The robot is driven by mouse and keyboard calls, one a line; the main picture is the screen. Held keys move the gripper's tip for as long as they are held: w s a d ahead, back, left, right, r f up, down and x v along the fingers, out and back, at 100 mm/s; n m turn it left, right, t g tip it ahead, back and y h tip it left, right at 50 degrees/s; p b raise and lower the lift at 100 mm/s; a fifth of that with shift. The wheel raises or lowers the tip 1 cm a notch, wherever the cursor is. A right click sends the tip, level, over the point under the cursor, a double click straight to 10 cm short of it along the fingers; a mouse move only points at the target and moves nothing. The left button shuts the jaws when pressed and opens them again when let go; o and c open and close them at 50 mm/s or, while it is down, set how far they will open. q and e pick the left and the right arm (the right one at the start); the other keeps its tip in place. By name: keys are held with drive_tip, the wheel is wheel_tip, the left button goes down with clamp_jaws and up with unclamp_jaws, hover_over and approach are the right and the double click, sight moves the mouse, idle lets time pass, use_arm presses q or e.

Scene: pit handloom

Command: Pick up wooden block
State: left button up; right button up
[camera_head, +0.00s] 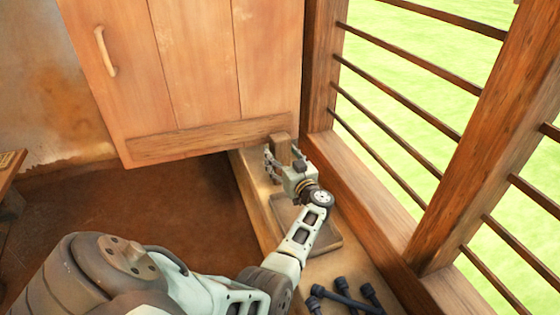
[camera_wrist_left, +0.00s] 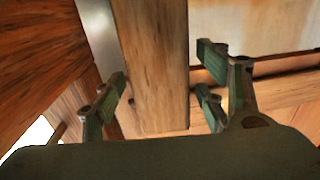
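The wooden block (camera_head: 281,146) stands upright on the ledge by the window bars, close to the wooden door. My left gripper (camera_head: 284,160) reaches it from the near side, with its fingers spread on either side of the block. In the left wrist view the block (camera_wrist_left: 152,60) rises between the green-padded fingers of the left gripper (camera_wrist_left: 162,88). Narrow gaps seem to show between the pads and the block, so the gripper looks open around it. The block's lower part is partly hidden by the gripper in the head view. My right gripper is not in view.
The wooden door (camera_head: 195,70) hangs just behind the block. Window bars (camera_head: 400,100) and a post bound the right side. A flat wooden board (camera_head: 325,241) lies on the ledge under my arm. Several dark tools (camera_head: 345,296) lie nearer. The brown floor at left is clear.

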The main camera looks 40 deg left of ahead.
use_arm(q)
drive_tip(key=c, duration=1.3)
drive_tip(key=shift+r, duration=0.1)
